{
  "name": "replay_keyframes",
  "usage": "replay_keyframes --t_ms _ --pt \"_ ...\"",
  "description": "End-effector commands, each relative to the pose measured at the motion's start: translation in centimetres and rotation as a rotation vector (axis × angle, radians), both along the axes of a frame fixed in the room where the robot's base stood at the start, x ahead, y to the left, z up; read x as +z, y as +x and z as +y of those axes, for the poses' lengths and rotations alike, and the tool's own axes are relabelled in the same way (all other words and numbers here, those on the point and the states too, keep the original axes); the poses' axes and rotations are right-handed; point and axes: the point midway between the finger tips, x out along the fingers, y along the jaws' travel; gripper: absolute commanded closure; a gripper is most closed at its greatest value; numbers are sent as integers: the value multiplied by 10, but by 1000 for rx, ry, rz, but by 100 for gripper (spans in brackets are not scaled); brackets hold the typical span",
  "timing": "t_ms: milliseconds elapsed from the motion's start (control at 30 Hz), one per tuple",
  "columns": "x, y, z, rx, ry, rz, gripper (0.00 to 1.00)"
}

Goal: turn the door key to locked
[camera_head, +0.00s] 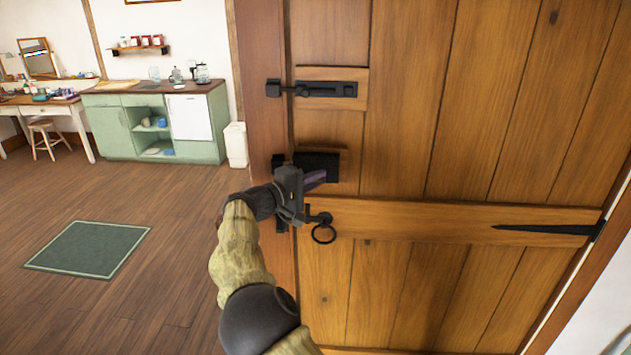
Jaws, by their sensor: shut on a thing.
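The wooden door (485,120) fills the right side of the view and looks shut or nearly so. A black lock case (324,160) is fixed near its left edge. My gripper (314,180) is at the lower part of this case, at the end of my arm reaching up from below. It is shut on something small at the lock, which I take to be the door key. The key itself is hidden by the jaws, so its angle cannot be told. A dark purplish piece shows at the jaws.
A black sliding bolt (327,89) is above the lock, and a ring handle (323,233) hangs close below my gripper. A strap hinge (545,229) is at right. A green cabinet (120,128), bin (236,145) and rug (88,248) are left; the floor between is clear.

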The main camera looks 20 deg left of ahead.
Motion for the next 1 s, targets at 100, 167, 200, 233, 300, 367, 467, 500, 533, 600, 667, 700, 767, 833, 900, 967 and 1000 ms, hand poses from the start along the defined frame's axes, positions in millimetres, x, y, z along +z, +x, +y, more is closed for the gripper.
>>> replay_keyframes --t_ms 100,167,200,233,300,367,467,500,533,600,667,700,767,833,900,967,1000 --pt "-1 0 -1 -2 -7 1 100" --pt "-1 0 -1 -2 -8 0 100" --pt "-1 0 -1 -2 -9 0 100" --pt "-1 0 -1 -2 -9 0 100" --pt "-1 0 -1 -2 -11 0 100" --pt "-1 0 -1 -2 -11 0 100" --pt "-1 0 -1 -2 -12 -1 100" --pt "-1 0 -1 -2 -12 -1 100" --pt "-1 0 -1 -2 -12 -1 100" --pt "-1 0 -1 -2 -11 -1 100" --pt "-1 0 -1 -2 -11 0 100" --pt "-1 0 -1 -2 -11 0 100" --pt "-1 0 -1 -2 -11 0 100" --pt "-1 0 -1 -2 -11 0 85" --pt "-1 0 -1 -2 -11 0 74" --pt "-1 0 -1 -1 -11 -1 74" --pt "-1 0 -1 -1 -11 -1 74"
